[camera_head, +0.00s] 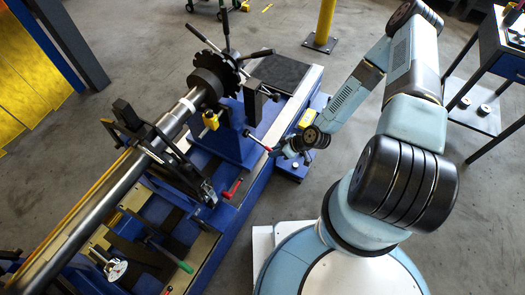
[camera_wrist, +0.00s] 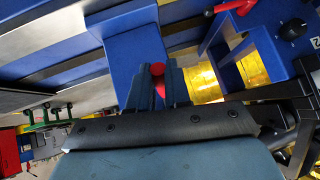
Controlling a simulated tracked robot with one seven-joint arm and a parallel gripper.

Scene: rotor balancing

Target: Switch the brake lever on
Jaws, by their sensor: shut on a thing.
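My gripper (camera_head: 278,150) reaches in from the right to the near side of the blue balancing machine. In the wrist view its fingers (camera_wrist: 158,88) are closed around a red lever handle (camera_wrist: 158,69), whose rounded end shows between them. A second red handle (camera_head: 232,188) sits lower on the machine's side. A red handle (camera_wrist: 236,6) also shows at the top right of the wrist view. No label tells which one is the brake lever.
A long steel shaft (camera_head: 110,208) with a dark toothed disc (camera_head: 216,70) lies on the machine. A blue control box with a black knob (camera_wrist: 292,29) is close by. A yellow post (camera_head: 324,22) and a blue cart (camera_head: 503,50) stand behind. Grey floor is open between.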

